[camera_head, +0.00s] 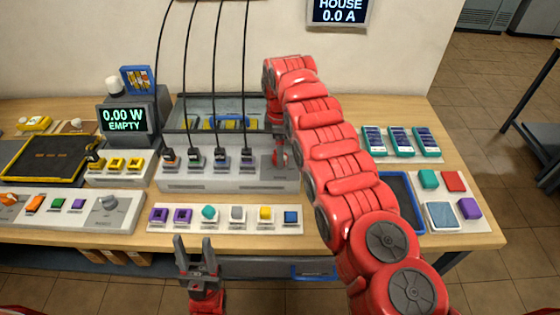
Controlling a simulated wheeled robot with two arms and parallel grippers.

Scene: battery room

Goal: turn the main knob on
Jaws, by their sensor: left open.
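A round grey knob (108,204) sits at the right end of a white panel with several coloured switches, at the table's left front. Its label is too small to read, so I cannot tell whether it is the main knob. My left gripper (194,243) is open and empty, fingers up, low in front of the table edge, to the right of that knob and apart from it. My right arm reaches across the table, and its gripper (280,160) points down at the right end of the grey central panel (225,182). What lies under it is hidden, and its jaws are unclear.
Several black cables hang to the central panel. A strip (185,228) of coloured parts lies along the front. A blue-rimmed tray (416,186) and coloured blocks stand at right.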

